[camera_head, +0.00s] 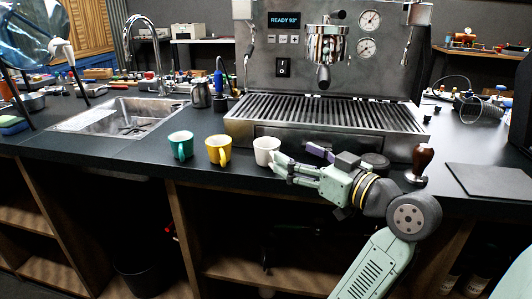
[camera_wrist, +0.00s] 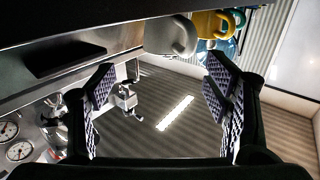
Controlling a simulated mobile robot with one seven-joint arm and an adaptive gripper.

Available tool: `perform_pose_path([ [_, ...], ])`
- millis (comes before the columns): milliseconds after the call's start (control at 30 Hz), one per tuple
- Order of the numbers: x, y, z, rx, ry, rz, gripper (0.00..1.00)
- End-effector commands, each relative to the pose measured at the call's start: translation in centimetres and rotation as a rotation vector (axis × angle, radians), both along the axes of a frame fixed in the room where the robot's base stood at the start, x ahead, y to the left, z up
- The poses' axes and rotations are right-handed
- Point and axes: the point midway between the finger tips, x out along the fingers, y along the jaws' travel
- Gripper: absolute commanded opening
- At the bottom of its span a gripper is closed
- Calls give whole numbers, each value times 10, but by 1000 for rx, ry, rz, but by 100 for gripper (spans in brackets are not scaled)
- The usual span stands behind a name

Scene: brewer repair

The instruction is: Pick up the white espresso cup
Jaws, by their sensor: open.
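The white espresso cup (camera_head: 265,148) stands on the dark counter in front of the brewer, at the right end of a row of cups. My gripper (camera_head: 291,154) is open and empty just right of it, with its fingers pointing left toward the cup. In the head view the near finger's tip overlaps the cup's right edge; I cannot tell whether they touch. In the wrist view the white cup (camera_wrist: 170,36) shows at the top, beyond the two spread fingers (camera_wrist: 158,88).
A yellow cup (camera_head: 219,150) and a green cup (camera_head: 181,145) stand left of the white cup. The espresso machine (camera_head: 350,130) rises close behind. A wooden-handled tamper (camera_head: 421,164) and a dark mat (camera_head: 488,180) are to the right. A sink (camera_head: 120,116) is at the left.

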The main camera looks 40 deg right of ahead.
Motion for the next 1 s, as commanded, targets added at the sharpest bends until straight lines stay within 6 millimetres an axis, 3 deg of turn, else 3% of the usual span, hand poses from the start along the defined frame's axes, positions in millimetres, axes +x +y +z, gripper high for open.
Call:
perform_pose_path([
  [500,65,11,0,2,1,0,71],
  [800,69,11,-2,1,0,-1,70],
  [1000,69,11,-2,1,0,-1,57],
])
